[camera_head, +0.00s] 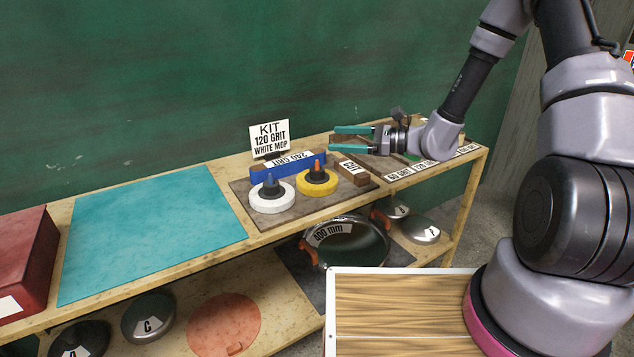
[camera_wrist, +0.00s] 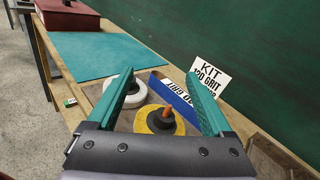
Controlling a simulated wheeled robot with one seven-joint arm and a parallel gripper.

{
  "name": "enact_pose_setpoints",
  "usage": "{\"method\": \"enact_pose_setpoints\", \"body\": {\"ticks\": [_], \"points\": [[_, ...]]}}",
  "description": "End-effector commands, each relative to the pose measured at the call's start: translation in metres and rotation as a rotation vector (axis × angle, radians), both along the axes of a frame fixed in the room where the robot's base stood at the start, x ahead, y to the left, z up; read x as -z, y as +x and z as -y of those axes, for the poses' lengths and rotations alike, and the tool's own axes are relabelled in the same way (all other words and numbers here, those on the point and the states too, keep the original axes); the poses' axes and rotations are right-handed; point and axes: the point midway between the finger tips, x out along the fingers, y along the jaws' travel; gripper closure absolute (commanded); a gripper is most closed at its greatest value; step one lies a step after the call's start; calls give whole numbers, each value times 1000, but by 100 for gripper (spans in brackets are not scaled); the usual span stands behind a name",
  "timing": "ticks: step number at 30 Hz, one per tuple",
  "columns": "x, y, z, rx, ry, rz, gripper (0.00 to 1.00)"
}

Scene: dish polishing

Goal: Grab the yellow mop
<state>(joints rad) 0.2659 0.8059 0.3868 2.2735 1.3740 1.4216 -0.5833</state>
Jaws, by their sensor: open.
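The yellow mop (camera_head: 318,183) is a yellow ring with a dark hub and an orange tip. It lies on a brown mat (camera_head: 296,206) on the bench, right of the white mop (camera_head: 271,196). In the wrist view the yellow mop (camera_wrist: 160,121) shows between my fingers, partly hidden by the gripper body. My gripper (camera_head: 350,139) is open and empty, with teal fingers pointing left, behind and to the right of the yellow mop. In the wrist view my gripper (camera_wrist: 160,85) has its fingers spread wide.
A blue labelled block (camera_head: 288,165) and a kit sign (camera_head: 269,139) stand behind the mops. A brown block (camera_head: 353,173) lies to their right. A teal mat (camera_head: 150,230) is clear at left, beside a red box (camera_head: 22,262). Pans and lids sit on the lower shelf.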

Motion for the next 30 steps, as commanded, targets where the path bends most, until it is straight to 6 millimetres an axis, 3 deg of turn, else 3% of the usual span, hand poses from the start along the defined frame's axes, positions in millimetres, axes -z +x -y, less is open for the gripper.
{"method": "enact_pose_setpoints", "body": {"ticks": [3, 9, 14, 24, 30], "points": [[31, 18, 1, 118, 83, -96, 15], [58, 33, 4, 226, 142, -169, 15], [79, 35, 5, 242, 149, -183, 15], [146, 35, 5, 240, 147, -180, 15], [142, 45, -16, 237, 146, -176, 15]]}}
